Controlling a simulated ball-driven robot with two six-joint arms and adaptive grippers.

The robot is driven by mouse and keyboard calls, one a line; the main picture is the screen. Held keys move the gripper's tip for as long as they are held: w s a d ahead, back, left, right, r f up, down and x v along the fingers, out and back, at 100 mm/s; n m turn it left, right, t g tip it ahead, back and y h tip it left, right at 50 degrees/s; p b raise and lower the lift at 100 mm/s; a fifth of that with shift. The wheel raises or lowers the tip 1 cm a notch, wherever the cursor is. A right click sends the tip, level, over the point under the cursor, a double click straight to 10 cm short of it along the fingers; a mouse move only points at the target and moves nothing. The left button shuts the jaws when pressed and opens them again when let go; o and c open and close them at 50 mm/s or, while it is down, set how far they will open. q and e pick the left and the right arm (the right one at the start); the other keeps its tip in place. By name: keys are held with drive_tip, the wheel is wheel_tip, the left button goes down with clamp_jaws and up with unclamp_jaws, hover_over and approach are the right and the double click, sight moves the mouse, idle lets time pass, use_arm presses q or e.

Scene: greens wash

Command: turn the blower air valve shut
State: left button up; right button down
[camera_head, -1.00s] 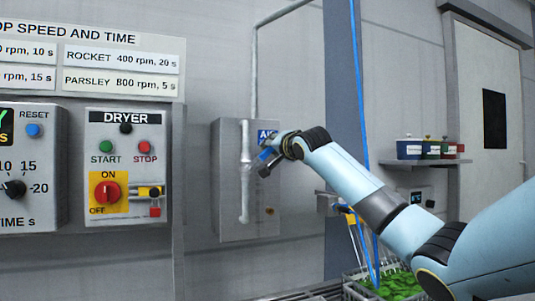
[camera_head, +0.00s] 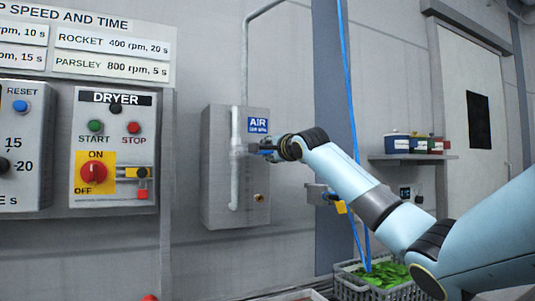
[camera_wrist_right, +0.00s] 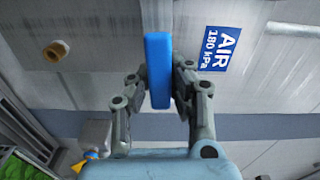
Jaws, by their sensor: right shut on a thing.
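The air valve is on a grey wall panel (camera_head: 220,195) with a vertical pale pipe (camera_head: 235,190). A blue AIR sign (camera_head: 258,125) is at its upper right. My right gripper (camera_head: 267,149) reaches the pipe's middle from the right, just below the sign. In the right wrist view my right gripper (camera_wrist_right: 158,88) is shut on the blue valve handle (camera_wrist_right: 158,60), which stands between its two fingers. In the head view the fingers mostly hide the handle, and it appears to lie sideways from the pipe. My left gripper is not in view.
The dryer control box (camera_head: 112,185) is on the left wall. A blue hose (camera_head: 348,110) hangs right of the panel. A crate of greens (camera_head: 350,285) stands below it. A shelf (camera_head: 410,156) holds several coloured containers. A brass fitting (camera_wrist_right: 56,51) is on the panel.

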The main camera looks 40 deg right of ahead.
drive_tip(key=shift+f, duration=0.2)
idle(0.3)
drive_tip(key=c, duration=1.2)
unclamp_jaws()
drive_tip(key=shift+o, duration=0.2)
drive_tip(key=shift+r, duration=0.1)
drive_tip(key=v, duration=1.2)
